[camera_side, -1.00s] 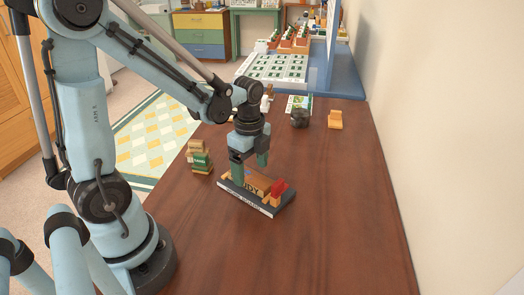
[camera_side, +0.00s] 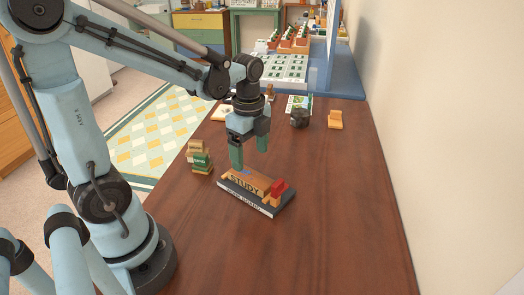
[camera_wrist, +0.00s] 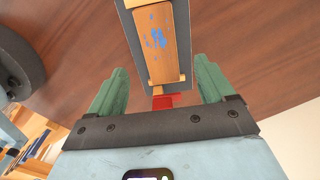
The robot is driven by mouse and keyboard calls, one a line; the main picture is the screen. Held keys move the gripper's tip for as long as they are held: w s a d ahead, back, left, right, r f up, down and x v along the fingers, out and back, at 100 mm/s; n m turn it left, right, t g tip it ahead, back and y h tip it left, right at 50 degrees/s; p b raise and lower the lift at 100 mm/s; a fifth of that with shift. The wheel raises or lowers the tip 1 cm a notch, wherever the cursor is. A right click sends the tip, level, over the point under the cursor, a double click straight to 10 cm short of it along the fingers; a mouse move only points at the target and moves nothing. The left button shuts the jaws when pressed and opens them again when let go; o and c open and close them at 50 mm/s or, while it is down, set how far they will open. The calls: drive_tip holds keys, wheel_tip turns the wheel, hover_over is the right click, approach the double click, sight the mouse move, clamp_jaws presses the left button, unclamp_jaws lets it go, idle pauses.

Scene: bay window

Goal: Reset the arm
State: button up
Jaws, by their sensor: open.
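My gripper (camera_side: 249,155) is open and empty, pointing down above a small board on the table. Its two green fingers also show apart in the wrist view (camera_wrist: 157,90), with nothing between them but the board's end below. The dark board (camera_side: 243,196) has white lettering on its front edge. In the wrist view the wooden block (camera_wrist: 157,45) has blue marks on top.
A stack of small blocks (camera_side: 200,158) stands left of the board. A dark round object (camera_side: 299,117) and a small orange chair-like piece (camera_side: 335,119) are farther back. The table's right and front parts (camera_side: 345,220) are bare, and a wall (camera_side: 440,130) borders the right.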

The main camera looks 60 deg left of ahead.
drive_tip(key=shift+d+r+n, duration=0.25)
drive_tip(key=shift+n, duration=0.05)
drive_tip(key=s+d+r+n+t, duration=0.1)
drive_tip(key=d+r+n+t, duration=0.3)
drive_tip(key=n, duration=0.9)
drive_tip(key=d+t, duration=0.2)
drive_tip(key=t, duration=0.1)
drive_tip(key=shift+s+r+n, duration=0.35)
drive_tip(key=shift+s+n, duration=0.05)
idle(0.4)
